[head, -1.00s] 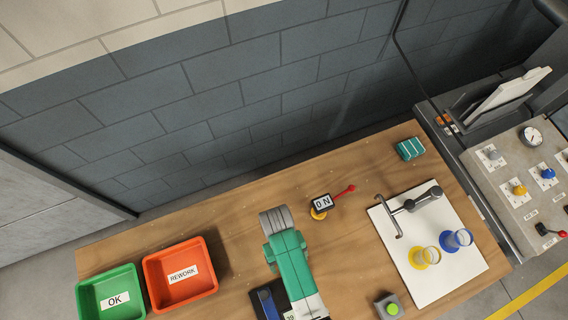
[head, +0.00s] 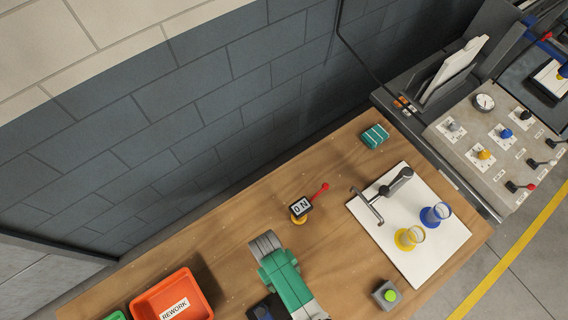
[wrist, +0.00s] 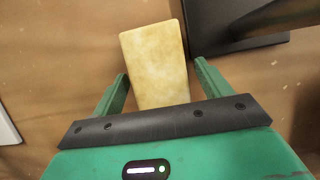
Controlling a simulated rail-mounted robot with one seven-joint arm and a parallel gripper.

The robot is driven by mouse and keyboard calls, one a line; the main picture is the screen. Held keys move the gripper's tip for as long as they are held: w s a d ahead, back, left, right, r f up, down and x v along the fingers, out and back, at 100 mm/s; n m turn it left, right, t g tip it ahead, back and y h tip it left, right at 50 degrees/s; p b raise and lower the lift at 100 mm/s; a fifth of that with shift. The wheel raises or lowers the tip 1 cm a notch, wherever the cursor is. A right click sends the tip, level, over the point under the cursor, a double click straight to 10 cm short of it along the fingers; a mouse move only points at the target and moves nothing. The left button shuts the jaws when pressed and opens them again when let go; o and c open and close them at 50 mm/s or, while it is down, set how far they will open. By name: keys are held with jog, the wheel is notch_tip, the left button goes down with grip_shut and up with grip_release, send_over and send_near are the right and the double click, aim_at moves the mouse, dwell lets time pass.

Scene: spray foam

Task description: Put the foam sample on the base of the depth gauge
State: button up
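A pale yellow block, which looks like the foam sample (wrist: 156,55), lies between the two green fingers of my gripper (wrist: 160,70) in the wrist view. The fingers are apart, with narrow gaps showing beside the block. Its near end is hidden by the gripper body. A dark flat piece (wrist: 240,30) is just beyond the right finger; I cannot tell whether it is the depth gauge's base. In the head view, my green arm covers the sample, and a dark device with a blue part (head: 262,309) is partly hidden beside it.
A white board (head: 440,262) holds a yellow flask (head: 405,238) and a blue flask (head: 436,215). An orange REWORK bin (head: 172,298) is at lower left. A green-button box (head: 387,295) is at right.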

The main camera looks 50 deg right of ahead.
jog(key=c, duration=1)
notch_tip(320, 180, up, 10)
jog(key=shift+r+p, duration=0.1)
jog(key=shift+p, duration=0.9)
